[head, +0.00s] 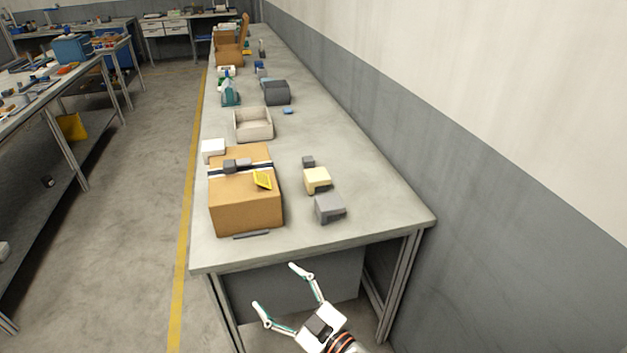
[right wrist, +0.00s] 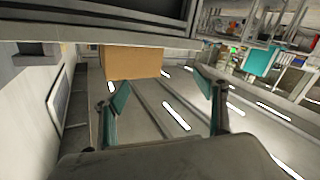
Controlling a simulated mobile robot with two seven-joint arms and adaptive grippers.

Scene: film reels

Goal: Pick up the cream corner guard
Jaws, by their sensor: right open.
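The cream corner guard (head: 317,177) is a small pale yellow block-like piece with a dark side. It rests on the long grey table, right of the cardboard box and just behind a grey piece of similar shape. My right gripper (head: 277,288) is open and empty in front of the table's near edge, well short of the guard. In the right wrist view its two fingers (right wrist: 160,90) are spread with nothing between them. I cannot make out the guard in that view. My left gripper is not in view.
A cardboard box (head: 245,205) with a yellow item (head: 262,180) on top stands on the table's left. The grey piece (head: 329,207) and a small dark block (head: 308,161) flank the guard. A beige tray (head: 253,135) sits farther back. The table's right side is clear.

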